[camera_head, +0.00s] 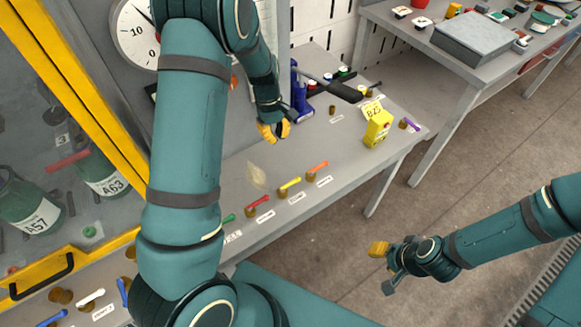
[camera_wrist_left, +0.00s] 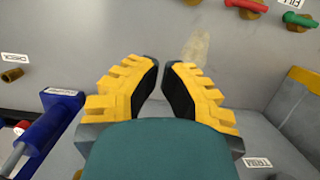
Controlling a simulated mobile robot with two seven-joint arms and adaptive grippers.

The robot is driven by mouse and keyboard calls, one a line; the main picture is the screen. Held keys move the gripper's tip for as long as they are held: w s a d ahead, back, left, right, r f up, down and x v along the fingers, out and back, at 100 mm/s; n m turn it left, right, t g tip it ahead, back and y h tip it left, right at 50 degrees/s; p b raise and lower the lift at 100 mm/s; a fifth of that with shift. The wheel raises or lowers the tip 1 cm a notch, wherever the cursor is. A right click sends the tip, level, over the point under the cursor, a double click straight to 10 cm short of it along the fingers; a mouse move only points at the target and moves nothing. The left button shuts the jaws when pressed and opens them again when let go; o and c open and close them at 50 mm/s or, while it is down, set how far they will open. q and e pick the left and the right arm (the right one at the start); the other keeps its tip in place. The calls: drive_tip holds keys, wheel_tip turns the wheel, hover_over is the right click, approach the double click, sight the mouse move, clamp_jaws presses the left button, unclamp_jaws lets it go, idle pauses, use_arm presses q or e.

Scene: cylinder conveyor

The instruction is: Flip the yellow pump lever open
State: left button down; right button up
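The yellow lever (camera_head: 290,184) sits on a brass valve on the grey bench, between a red lever (camera_head: 257,203) and an orange lever (camera_head: 317,167). A label lies beside it, too small to read. My left gripper (camera_head: 273,131) hangs over the bench, behind the levers and apart from them. In the left wrist view its yellow fingers (camera_wrist_left: 162,75) stand slightly apart with nothing between them. That view shows the red lever (camera_wrist_left: 247,5) and a green lever (camera_wrist_left: 300,19), but not the yellow lever. My right gripper (camera_head: 384,262) is off the bench over the floor; its opening is unclear.
A yellow box (camera_head: 377,128) and purple lever (camera_head: 410,125) are at the bench's right end. A yellow-framed cabinet (camera_head: 82,91) is at left. The floor (camera_head: 460,180) right of the bench is clear.

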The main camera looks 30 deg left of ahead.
sight(289, 185)
use_arm(q)
drive_tip(key=b+x, duration=0.2)
drive_tip(key=x, duration=0.8)
drive_tip(key=d, duration=0.1)
drive_tip(key=s+d, duration=0.1)
drive_tip(key=shift+s+d+f, duration=0.2)
drive_tip(key=shift+d+f, duration=0.1)
drive_tip(key=shift+f, duration=0.05)
drive_tip(key=shift+s+d+f, duration=0.1)
drive_tip(key=shift+s+d, duration=0.15)
drive_tip(key=shift+d, duration=0.15)
